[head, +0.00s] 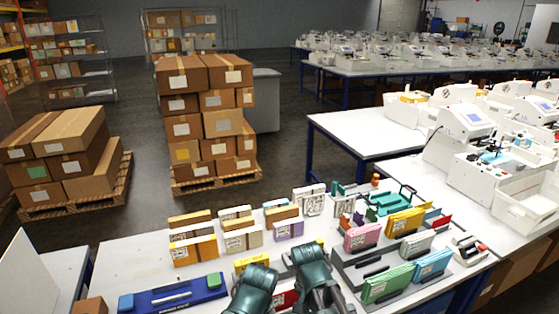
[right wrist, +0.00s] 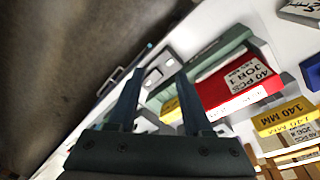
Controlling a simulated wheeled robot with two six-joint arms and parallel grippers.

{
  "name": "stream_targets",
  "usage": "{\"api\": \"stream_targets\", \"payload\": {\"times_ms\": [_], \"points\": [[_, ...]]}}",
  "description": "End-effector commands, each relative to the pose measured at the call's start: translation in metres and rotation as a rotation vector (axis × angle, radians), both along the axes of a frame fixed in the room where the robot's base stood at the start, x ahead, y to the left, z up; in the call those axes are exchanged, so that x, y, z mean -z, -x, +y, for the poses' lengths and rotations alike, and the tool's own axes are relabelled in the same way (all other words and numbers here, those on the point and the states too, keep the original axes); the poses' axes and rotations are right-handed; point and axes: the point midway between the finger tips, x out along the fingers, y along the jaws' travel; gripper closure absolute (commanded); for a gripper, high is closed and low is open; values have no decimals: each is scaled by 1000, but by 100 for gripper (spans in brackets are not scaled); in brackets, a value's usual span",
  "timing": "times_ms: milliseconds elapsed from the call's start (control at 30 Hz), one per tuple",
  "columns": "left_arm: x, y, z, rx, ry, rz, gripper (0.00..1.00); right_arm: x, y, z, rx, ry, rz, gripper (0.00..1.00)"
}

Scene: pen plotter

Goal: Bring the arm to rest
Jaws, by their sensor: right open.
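My right gripper (right wrist: 160,76) is open in the right wrist view, with two dark fingers apart and nothing held between them. Beyond the fingers are a red box (right wrist: 240,85) with a white label and a green block-like part (right wrist: 215,55). Two dark teal arm parts of mine rise at the bottom middle of the head view, over the front of the table. The jaws of both grippers are not visible there. The red box (head: 284,299) shows partly between these arm parts.
The white table (head: 130,262) carries several boxes in rows. A blue tray (head: 175,296) lies front left, and green (head: 388,283) and light blue (head: 433,265) boxes stand at the right. White machines (head: 465,125) fill the right-hand table. Carton stacks (head: 205,120) stand on pallets behind.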

Motion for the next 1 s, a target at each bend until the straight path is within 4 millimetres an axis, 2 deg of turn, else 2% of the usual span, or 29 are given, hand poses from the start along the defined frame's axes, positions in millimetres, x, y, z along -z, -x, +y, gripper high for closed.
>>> {"api": "stream_targets", "payload": {"times_ms": [33,200,400,533,1000], "points": [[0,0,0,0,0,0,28,0,18,8,-136,-5,28,50],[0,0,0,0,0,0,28,1,53,29,-538,-19,107,50],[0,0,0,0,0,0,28,1,74,40,-803,-32,155,50],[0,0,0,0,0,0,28,1,77,42,-855,-34,164,50],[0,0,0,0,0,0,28,1,77,42,-858,-34,164,50]]}}
